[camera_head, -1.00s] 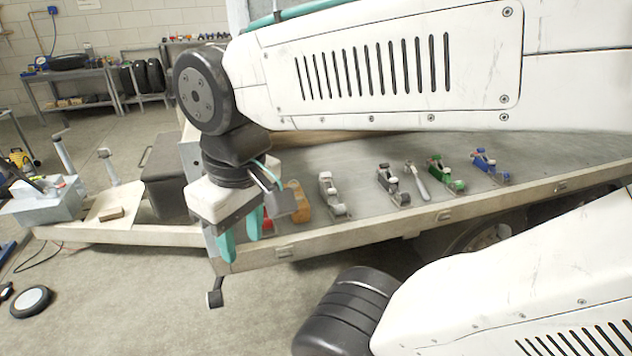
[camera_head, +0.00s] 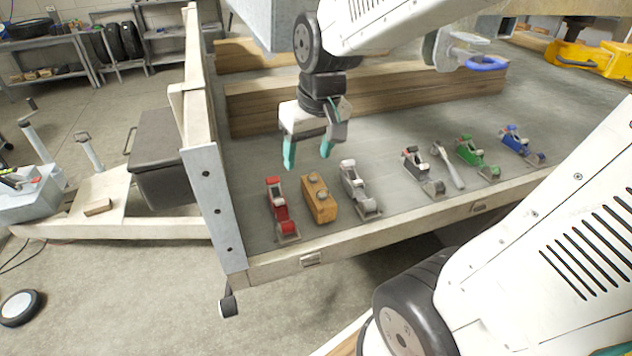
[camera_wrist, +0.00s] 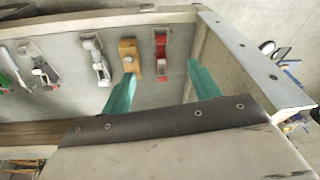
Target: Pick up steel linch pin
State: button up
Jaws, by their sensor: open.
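I cannot single out the steel linch pin for certain. A slim silver metal piece (camera_head: 448,166) lies on the trailer deck (camera_head: 400,130) between a dark grey ratchet and a green one, and may be it. My gripper (camera_head: 307,160) is open and empty, fingers pointing down above the deck. It hangs behind the red ratchet (camera_head: 281,209) and the orange-brown block (camera_head: 319,197), left of the silver piece. In the wrist view the teal fingers (camera_wrist: 162,68) are spread, with the block (camera_wrist: 130,58) and red ratchet (camera_wrist: 161,50) beyond them.
A light grey ratchet (camera_head: 360,188), the dark grey one (camera_head: 423,172), the green one (camera_head: 477,156) and a blue one (camera_head: 522,143) also line the near deck edge. A wooden beam (camera_head: 400,92) lies behind. A corner post (camera_head: 212,200) stands left. Bare deck lies between beam and row.

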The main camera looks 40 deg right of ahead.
jog(key=w+d+f, duration=0.4)
jog(key=w+f, duration=0.1)
jog(key=w, duration=0.3)
jog(key=m+t+h, duration=0.1)
jog(key=m+t, duration=0.1)
send_near(314, 178)
jog(key=shift+x, duration=3.95)
jog(key=shift+a, duration=0.15)
jog(key=c, duration=1.1)
